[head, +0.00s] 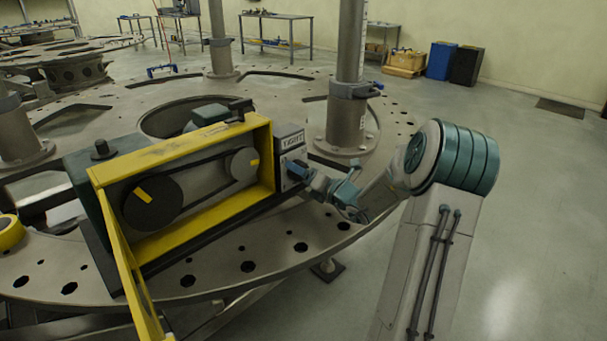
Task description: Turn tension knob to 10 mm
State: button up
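The belt drive unit with its yellow guard frame (220,206) sits on the round turret plate (216,285). A grey block marked "TIGHT" (290,143) is at its right end. Below that label, a small blue part that looks like the tension knob (297,170) shows partly. My gripper (312,181) is at this part, coming from the right. Its fingers are small and merge with the knob in this view, so I cannot tell whether they are around it or beside it. No millimetre scale is readable.
The yellow guard door (128,265) hangs open at the front left. A thick post (346,120) rises behind my gripper. The floor at the right is clear.

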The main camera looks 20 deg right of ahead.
jog(key=shift+c, duration=0.2)
jog(key=c, duration=0.9)
jog(key=shift+f+n+b, duration=0.1)
jog(key=shift+n+b, duration=0.3)
jog(key=shift+b, duration=0.05)
jog(key=n+b, duration=2.6)
jog(key=b, duration=0.8)
